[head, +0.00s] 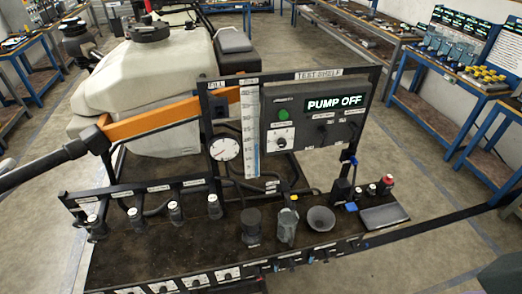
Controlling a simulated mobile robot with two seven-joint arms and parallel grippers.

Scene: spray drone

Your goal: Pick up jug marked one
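A grey jug-like vessel (287,227) stands upright on the dark bench top, near the middle of the front part. No number can be read on it at this size, so I cannot tell if it is the jug marked one. A dark round container (251,226) stands just to its left, and a grey funnel-shaped piece (320,219) just to its right. Neither of my grippers can be made out in the head view.
A panel reading PUMP OFF (337,103) and a round gauge (224,148) rise behind the vessels. Nozzle-like fittings (175,211) line the left rail. Small bottles (386,184) and a grey tray (383,217) are at right. A white tank (150,85) stands behind.

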